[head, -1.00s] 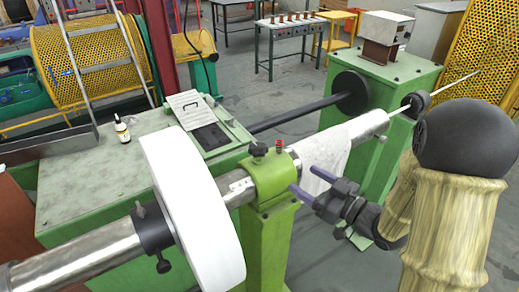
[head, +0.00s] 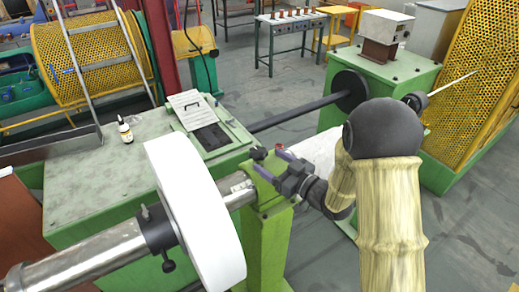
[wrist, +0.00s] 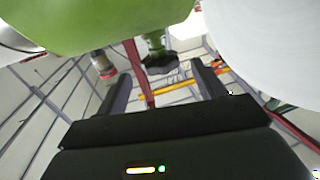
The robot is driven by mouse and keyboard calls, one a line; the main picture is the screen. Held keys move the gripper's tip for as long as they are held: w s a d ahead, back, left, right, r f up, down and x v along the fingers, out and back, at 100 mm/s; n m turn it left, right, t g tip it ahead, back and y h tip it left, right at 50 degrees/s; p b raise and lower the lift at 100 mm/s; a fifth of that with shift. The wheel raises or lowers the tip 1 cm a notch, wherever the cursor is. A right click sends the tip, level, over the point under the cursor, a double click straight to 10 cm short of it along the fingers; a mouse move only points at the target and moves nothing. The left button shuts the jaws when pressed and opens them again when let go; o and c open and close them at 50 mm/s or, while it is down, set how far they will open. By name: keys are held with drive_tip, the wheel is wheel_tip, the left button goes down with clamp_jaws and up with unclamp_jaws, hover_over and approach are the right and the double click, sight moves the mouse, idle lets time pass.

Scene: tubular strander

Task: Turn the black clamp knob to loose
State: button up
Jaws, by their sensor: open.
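The black clamp knob (head: 258,153) stands on top of the green clamp (head: 270,200) that holds the steel shaft. In the wrist view the knob (wrist: 160,63) shows as a dark lobed head on a green stem, below the green clamp body (wrist: 100,22) in the picture. My gripper (head: 273,164) is open and empty, reaching in from the right over the clamp. In the wrist view its two fingers (wrist: 160,76) stand on either side of the knob in the picture, with clear gaps. I cannot tell how deep the knob sits between them.
A red-topped part (head: 280,147) stands close beside the knob, also in the wrist view (wrist: 104,66). A large white disc (head: 195,210) is on the shaft to the left, with a black collar (head: 157,235) beyond. A green bench (head: 85,190) with a small bottle (head: 124,130) is behind.

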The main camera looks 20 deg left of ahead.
sight(265, 158)
drive_tip(key=p+x, duration=0.1)
drive_tip(key=x, duration=0.4)
drive_tip(key=shift+w+a+p, duration=0.1)
drive_tip(key=shift+a+p, duration=0.1)
drive_tip(key=shift+p, duration=0.1)
drive_tip(key=c, duration=1)
